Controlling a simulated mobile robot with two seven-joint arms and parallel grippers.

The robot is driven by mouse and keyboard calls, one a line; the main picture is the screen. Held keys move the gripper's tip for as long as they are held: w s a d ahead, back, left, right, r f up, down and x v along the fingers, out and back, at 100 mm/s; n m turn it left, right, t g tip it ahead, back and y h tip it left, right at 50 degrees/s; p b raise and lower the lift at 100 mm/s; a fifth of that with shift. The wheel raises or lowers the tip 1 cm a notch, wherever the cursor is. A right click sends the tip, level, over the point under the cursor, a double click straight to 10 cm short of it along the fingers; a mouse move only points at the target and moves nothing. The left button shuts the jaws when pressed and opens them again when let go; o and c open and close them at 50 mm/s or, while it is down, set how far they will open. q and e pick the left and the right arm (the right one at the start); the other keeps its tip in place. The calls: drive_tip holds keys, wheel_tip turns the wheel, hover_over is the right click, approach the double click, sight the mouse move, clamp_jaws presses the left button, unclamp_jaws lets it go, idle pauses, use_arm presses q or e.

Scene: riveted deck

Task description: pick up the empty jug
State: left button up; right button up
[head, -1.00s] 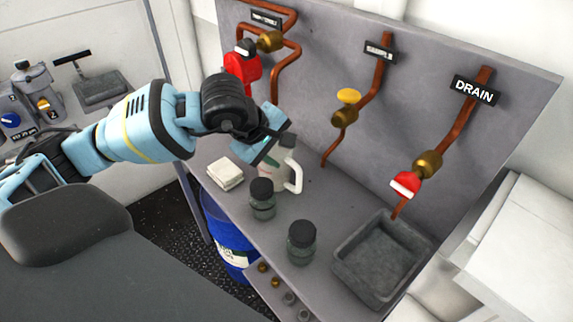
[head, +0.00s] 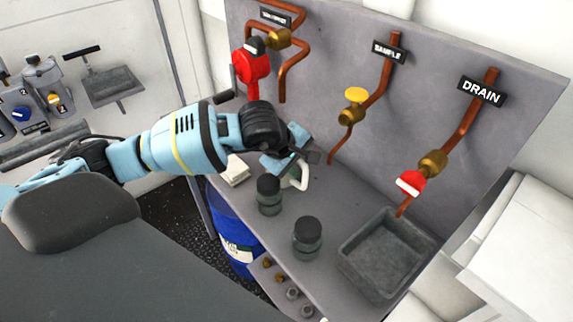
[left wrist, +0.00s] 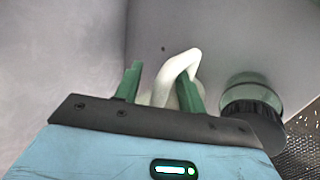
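The jug (head: 302,182) is white with a curved handle and stands on the grey bench top. In the head view my left gripper (head: 289,163) is over it and hides most of its body. In the left wrist view the jug's pale handle (left wrist: 178,70) rises between the green fingers of my left gripper (left wrist: 160,88). The fingers are spread, with a gap between the left finger and the jug; the right finger is close to or touching the handle. Whether the jug is empty does not show. My right gripper is not in view.
Two dark-capped jars (head: 269,195) (head: 307,238) stand close in front of the jug. A pale stack of cloths (head: 236,172) lies to its left. A grey tray (head: 345,252) is at the right. Copper pipes with valves (head: 355,97) run down the back panel. A blue drum (head: 226,222) stands below.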

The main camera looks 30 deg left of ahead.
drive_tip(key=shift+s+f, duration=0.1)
use_arm(q)
drive_tip(key=shift+c, duration=1)
clamp_jaws()
drive_tip(key=shift+a+r, duration=0.15)
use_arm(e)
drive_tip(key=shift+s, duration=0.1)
